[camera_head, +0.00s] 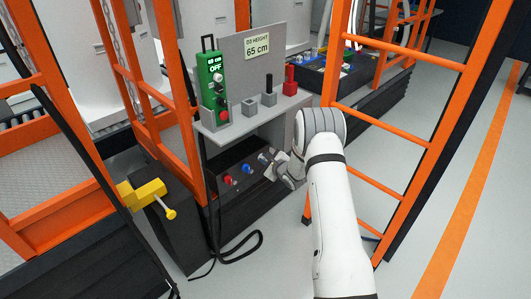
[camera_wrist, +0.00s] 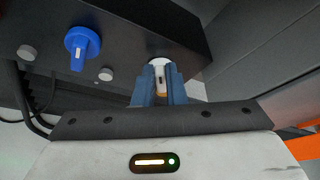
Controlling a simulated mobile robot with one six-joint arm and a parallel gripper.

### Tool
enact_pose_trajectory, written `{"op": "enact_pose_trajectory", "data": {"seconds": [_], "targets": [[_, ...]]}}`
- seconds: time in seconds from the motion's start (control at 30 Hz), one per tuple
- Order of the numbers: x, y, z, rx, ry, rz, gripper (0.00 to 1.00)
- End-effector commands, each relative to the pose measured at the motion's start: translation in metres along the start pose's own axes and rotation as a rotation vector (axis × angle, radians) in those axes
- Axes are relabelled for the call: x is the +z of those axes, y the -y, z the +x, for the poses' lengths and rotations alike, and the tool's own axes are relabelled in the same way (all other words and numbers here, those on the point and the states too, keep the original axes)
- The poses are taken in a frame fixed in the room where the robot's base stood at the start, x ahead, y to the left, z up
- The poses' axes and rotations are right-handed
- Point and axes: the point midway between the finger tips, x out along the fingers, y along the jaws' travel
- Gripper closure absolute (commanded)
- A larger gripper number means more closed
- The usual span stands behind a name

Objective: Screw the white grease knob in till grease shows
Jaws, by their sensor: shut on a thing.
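The white grease knob (camera_wrist: 159,66) is on the dark panel (camera_wrist: 130,40), right of the blue knob (camera_wrist: 82,45) in the wrist view. My gripper (camera_wrist: 160,86) is shut on the white knob, with one blue-grey finger on each side of it. A small tan-orange patch (camera_wrist: 162,94) shows between the fingers near the knob; I cannot tell what it is. In the head view my gripper (camera_head: 268,161) is at the right part of the low dark panel, and the white knob is largely hidden there.
A red knob (camera_head: 228,180) and the blue knob sit left of my gripper. Above is a grey shelf (camera_head: 235,128) with a green control box (camera_head: 212,85). An orange ladder frame (camera_head: 395,115) stands close on the right. A black cable (camera_head: 240,252) lies on the floor.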

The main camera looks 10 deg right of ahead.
Motion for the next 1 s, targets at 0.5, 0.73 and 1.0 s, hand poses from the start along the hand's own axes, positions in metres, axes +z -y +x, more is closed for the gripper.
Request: {"op": "enact_pose_trajectory", "data": {"seconds": [0.5,0.73,1.0], "targets": [[0.0050,0.0122,-0.0025,0.060,0.000,0.160,1.00],[0.0029,0.0118,-0.0011,0.075,0.001,0.198,1.00],[0.0007,0.0105,0.0001,0.083,0.003,0.215,1.00]]}}
